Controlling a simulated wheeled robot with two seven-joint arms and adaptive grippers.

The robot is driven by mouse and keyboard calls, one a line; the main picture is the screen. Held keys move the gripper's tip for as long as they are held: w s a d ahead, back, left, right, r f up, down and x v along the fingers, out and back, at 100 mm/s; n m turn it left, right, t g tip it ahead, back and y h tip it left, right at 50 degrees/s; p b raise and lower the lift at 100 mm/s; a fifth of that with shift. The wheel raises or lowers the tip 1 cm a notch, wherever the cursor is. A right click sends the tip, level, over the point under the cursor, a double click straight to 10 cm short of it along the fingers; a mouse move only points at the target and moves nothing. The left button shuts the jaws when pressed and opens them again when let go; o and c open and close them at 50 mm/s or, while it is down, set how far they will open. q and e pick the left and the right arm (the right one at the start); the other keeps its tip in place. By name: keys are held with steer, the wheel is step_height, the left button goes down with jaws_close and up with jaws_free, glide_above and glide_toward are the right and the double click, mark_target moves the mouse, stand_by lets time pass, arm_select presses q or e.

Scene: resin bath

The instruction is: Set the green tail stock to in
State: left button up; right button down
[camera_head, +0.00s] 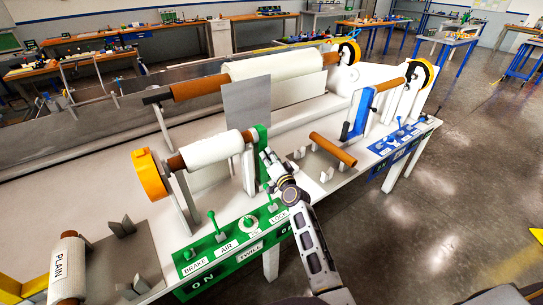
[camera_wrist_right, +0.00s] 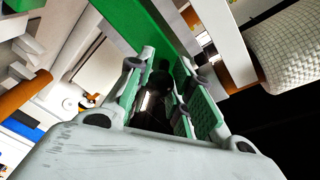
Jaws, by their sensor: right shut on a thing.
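The green tail stock (camera_head: 262,143) is an upright green plate at the right end of a white fabric roll (camera_head: 215,148) on a brown core. In the right wrist view the green plate (camera_wrist_right: 118,22) runs along the top. My right gripper (camera_head: 268,160) is at the plate's right side. In the wrist view its fingers (camera_wrist_right: 165,90) are closed around a dark part beside the green plate, largely hidden by the fingers. My left gripper is not in view.
A green control panel (camera_head: 232,252) with levers is below the tail stock. A blue tail stock (camera_head: 362,112) and blue panel (camera_head: 398,140) stand to the right. A loose brown core (camera_head: 333,149) lies on supports nearby. A grey upright plate (camera_head: 247,104) stands behind.

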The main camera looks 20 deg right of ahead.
steer(key=shift+s+a+f, duration=0.1)
steer(key=shift+a+f, duration=0.1)
steer(key=shift+a, duration=0.15)
steer(key=c, duration=1.2)
jaws_free()
steer(key=shift+a+r, duration=0.1)
steer(key=shift+r, duration=0.05)
steer(key=shift+d, duration=0.2)
steer(key=s+d, duration=0.1)
steer(key=s, duration=1.1)
steer(key=shift+d, duration=0.35)
